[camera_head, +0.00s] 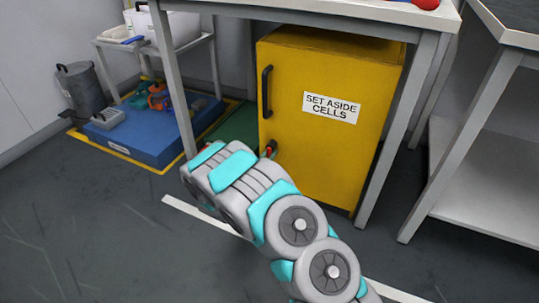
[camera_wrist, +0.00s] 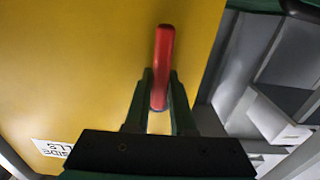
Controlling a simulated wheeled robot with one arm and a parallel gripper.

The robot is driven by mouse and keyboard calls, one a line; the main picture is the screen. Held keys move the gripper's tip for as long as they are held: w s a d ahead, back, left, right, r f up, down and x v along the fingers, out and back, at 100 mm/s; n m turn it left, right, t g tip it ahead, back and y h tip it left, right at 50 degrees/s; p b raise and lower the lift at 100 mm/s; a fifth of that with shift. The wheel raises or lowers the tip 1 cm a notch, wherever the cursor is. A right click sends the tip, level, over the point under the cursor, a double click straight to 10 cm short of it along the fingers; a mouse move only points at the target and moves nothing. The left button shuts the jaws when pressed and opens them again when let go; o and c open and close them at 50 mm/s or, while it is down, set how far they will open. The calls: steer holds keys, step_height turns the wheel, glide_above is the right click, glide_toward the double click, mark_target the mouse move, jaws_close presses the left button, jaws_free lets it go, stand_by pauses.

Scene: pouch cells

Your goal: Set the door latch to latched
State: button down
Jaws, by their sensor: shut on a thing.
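The yellow cabinet door (camera_head: 310,130), labelled "SET ASIDE CELLS", stands closed under a workbench. The door latch is a red lever (camera_wrist: 163,55) near the door's edge in the wrist view. A small red bit of it (camera_head: 269,150) shows beside my arm in the head view. My gripper (camera_wrist: 161,88) is shut on the red lever, one dark finger on each side, with the lever's free end sticking out beyond the fingertips. In the head view my arm hides most of the gripper and latch. I cannot tell the latch's setting.
A black door handle (camera_head: 266,92) is above the latch. Bench legs (camera_head: 395,130) flank the cabinet. A blue platform (camera_head: 150,135) with tools and a grey bin (camera_head: 82,92) stand at left. The floor in front (camera_head: 120,220) is clear.

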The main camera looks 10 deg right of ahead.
mark_target(280, 145)
steer(key=shift+r+n+p, duration=0.1)
steer(key=shift+n+p, duration=0.2)
steer(key=shift+p, duration=0.15)
steer(key=shift+s+d+r+n+p, duration=0.15)
steer(key=shift+d+r+n+p, duration=0.1)
steer(key=shift+n+p, duration=0.8)
steer(key=n+p, duration=0.2)
steer(key=shift+s+d+n+p, duration=0.2)
steer(key=shift+d+n+p, duration=0.05)
steer(key=shift+p, duration=0.1)
steer(key=n+p, duration=0.1)
steer(key=n, duration=0.1)
steer(key=n+p, duration=0.1)
steer(key=shift+s+d+r+n+p, duration=0.15)
steer(key=shift+d+r+n+p, duration=0.1)
steer(key=shift+r+n+p, duration=0.05)
steer(key=n+p, duration=0.1)
steer(key=n, duration=0.1)
steer(key=n+p, duration=0.1)
steer(key=n, duration=0.1)
steer(key=shift+s+d+r+p, duration=0.15)
steer(key=shift+d+r+p, duration=0.05)
steer(key=shift+r+p, duration=0.15)
steer(key=shift+r+n+p, duration=0.2)
steer(key=shift+n+p, duration=0.2)
steer(key=shift+n, duration=0.6)
steer(key=shift+r+n+p, duration=0.15)
steer(key=shift+n+p, duration=0.2)
steer(key=shift+n, duration=0.65)
